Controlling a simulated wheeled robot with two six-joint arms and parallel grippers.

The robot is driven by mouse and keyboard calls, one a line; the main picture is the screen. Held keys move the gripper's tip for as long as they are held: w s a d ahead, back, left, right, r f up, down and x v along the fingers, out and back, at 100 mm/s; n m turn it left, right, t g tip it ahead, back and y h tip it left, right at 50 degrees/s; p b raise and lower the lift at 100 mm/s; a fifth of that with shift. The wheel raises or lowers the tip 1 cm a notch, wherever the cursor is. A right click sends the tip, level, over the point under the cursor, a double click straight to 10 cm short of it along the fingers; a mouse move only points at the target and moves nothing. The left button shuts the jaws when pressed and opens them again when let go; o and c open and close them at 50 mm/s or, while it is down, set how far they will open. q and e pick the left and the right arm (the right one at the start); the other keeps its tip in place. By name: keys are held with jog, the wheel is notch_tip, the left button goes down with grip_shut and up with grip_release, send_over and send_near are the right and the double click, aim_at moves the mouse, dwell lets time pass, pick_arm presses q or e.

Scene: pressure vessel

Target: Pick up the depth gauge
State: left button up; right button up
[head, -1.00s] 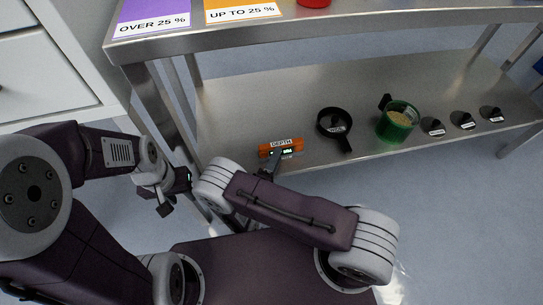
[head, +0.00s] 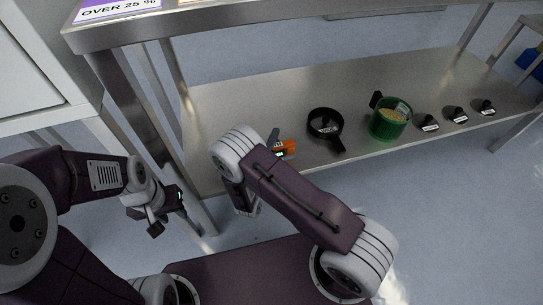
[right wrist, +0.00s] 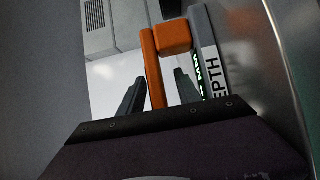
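The orange depth gauge (head: 287,148) is on the lower steel shelf near its front edge, partly hidden behind my right arm in the head view. In the right wrist view its orange bar (right wrist: 153,68) runs up between the fingers of my right gripper (right wrist: 160,92). Its dark face with a green display and the DEPTH label (right wrist: 211,65) is to the right of the fingers. The fingers are apart, with gaps on both sides of the bar. In the head view my left gripper (head: 162,212) is away from the gauge, off the shelf's left end; its opening is unclear.
On the lower shelf (head: 350,85), right of the gauge, are a black round tool with a handle (head: 325,125), a green cup (head: 390,122) and several small black labelled pieces (head: 456,114). A shelf leg (head: 140,125) stands near my left gripper. The shelf's back is clear.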

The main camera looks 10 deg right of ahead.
grip_shut()
jog(key=shift+r, duration=0.1)
jog(key=s+d+r+p, duration=0.2)
jog(key=d+r+p, duration=0.7)
jog(key=d+r, duration=0.1)
jog(key=shift+d+r+p, duration=0.4)
jog(key=shift+d, duration=0.3)
